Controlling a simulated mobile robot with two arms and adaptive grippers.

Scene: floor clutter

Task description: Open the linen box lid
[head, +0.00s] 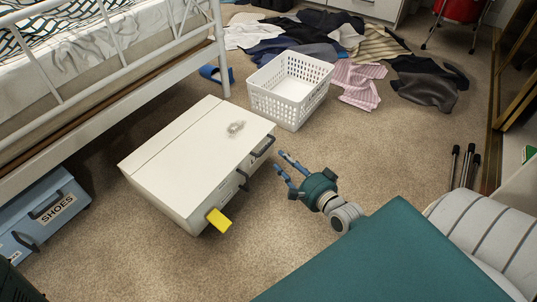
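The white linen box (212,190) stands on the carpet in the middle of the head view. Its flat white lid (190,140) is down. A dark handle (262,147) sits at the lid's front right edge, with dark latches on the front face. A small clear or silvery item (236,128) lies on the lid. A yellow tag (218,220) sticks out at the near front corner. My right gripper (281,160) is open and empty, its blue fingers apart, just right of the handle and not visibly touching it. My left gripper is not in view.
A white laundry basket (290,105) stands behind the box, with clothes (375,45) spread beyond it. The bed frame (120,70) is at left, with blue boxes marked SHOES (55,207) under it. A blue slipper (216,75) lies by the bed leg.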

